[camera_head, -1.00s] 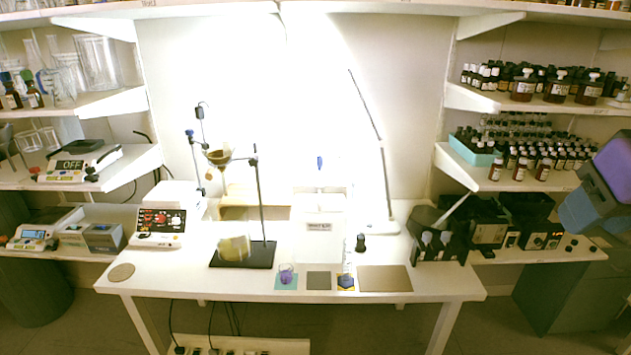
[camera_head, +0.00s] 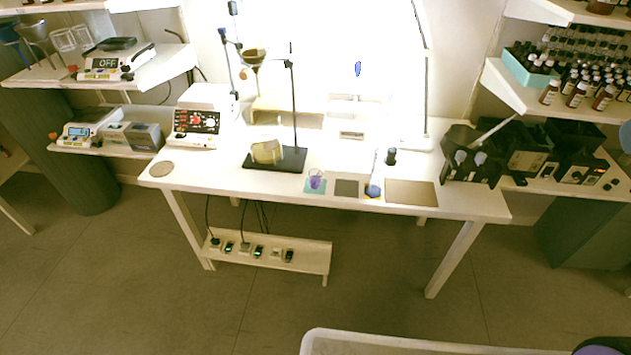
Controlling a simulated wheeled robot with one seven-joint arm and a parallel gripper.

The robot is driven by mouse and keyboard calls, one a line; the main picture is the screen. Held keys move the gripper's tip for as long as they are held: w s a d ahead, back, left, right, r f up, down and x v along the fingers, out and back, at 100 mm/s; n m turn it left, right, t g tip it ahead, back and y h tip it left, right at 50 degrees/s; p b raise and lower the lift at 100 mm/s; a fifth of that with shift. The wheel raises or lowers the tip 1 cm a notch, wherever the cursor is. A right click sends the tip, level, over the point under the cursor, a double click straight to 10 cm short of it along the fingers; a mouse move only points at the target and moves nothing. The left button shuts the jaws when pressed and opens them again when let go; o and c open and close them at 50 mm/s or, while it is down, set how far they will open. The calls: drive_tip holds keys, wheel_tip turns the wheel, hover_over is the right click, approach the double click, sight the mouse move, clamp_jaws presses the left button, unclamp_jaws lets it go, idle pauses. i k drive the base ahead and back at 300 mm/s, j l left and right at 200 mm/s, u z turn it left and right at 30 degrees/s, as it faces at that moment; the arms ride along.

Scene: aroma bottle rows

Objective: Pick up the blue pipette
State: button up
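A small blue bulb shape (camera_head: 358,69), likely the top of the blue pipette, shows upright against the bright back wall. It is above a pale box-like stand (camera_head: 352,133) at the back middle of the white table (camera_head: 235,184). Its lower part is washed out by glare, so I cannot tell how it is held. A clear cylinder with a blue base (camera_head: 374,190) stands near the table's front edge. My gripper is not in view; only parts that look like my arm show at the right edge and bottom right corner.
A stand with a black base (camera_head: 275,159), a teal mat (camera_head: 315,186) with a purple item, and a brown mat (camera_head: 411,192) lie on the table. Black devices (camera_head: 472,158) stand at right. Bottle shelves (camera_head: 520,85) are upper right.

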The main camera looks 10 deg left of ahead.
sight(358, 68)
drive_tip(key=i+j, duration=0.45)
drive_tip(key=j, duration=0.15)
drive_tip(key=i+j, duration=0.45)
drive_tip(key=j, duration=0.2)
drive_tip(key=i+j, duration=0.5)
drive_tip(key=j, duration=0.1)
